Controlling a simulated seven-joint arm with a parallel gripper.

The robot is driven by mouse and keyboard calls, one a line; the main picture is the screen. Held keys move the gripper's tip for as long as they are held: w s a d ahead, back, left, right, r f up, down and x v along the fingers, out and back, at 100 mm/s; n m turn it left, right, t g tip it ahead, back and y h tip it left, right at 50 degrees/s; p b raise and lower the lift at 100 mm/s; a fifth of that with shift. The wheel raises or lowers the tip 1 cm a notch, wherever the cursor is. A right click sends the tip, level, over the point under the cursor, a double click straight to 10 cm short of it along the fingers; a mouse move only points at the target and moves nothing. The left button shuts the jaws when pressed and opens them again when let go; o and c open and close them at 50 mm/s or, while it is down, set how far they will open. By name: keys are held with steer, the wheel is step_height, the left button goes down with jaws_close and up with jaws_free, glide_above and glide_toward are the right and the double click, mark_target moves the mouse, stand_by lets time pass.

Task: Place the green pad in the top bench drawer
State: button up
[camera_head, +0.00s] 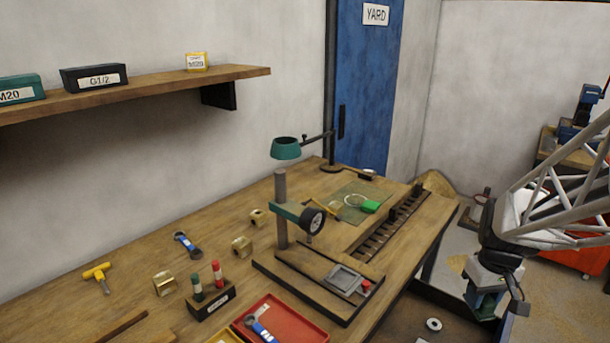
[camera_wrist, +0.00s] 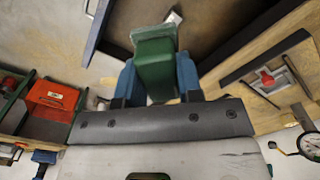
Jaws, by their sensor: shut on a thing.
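My gripper (camera_head: 485,303) is shut on a green pad, which stands between its blue fingers in the wrist view (camera_wrist: 155,62). In the head view the pad is mostly hidden by the fingers, with a dark green part (camera_head: 481,309) showing low down. The bench drawer (camera_head: 460,296) is pulled out below the bench's right side. My gripper is at the drawer's right edge in the head view. The drawer also shows in the wrist view (camera_wrist: 218,28), beyond the pad. The pad's exact height over the drawer is unclear.
A white ring (camera_head: 433,324) lies inside the drawer. A red cabinet (camera_head: 585,260) stands at right.

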step_height(320, 180, down, 23)
steer(key=shift+f, duration=0.15)
stand_by(0.5)
steer(key=shift+f, duration=2.8)
steer(key=shift+f, duration=2.1)
steer(key=shift+f, duration=0.1)
steer(key=o, duration=0.9)
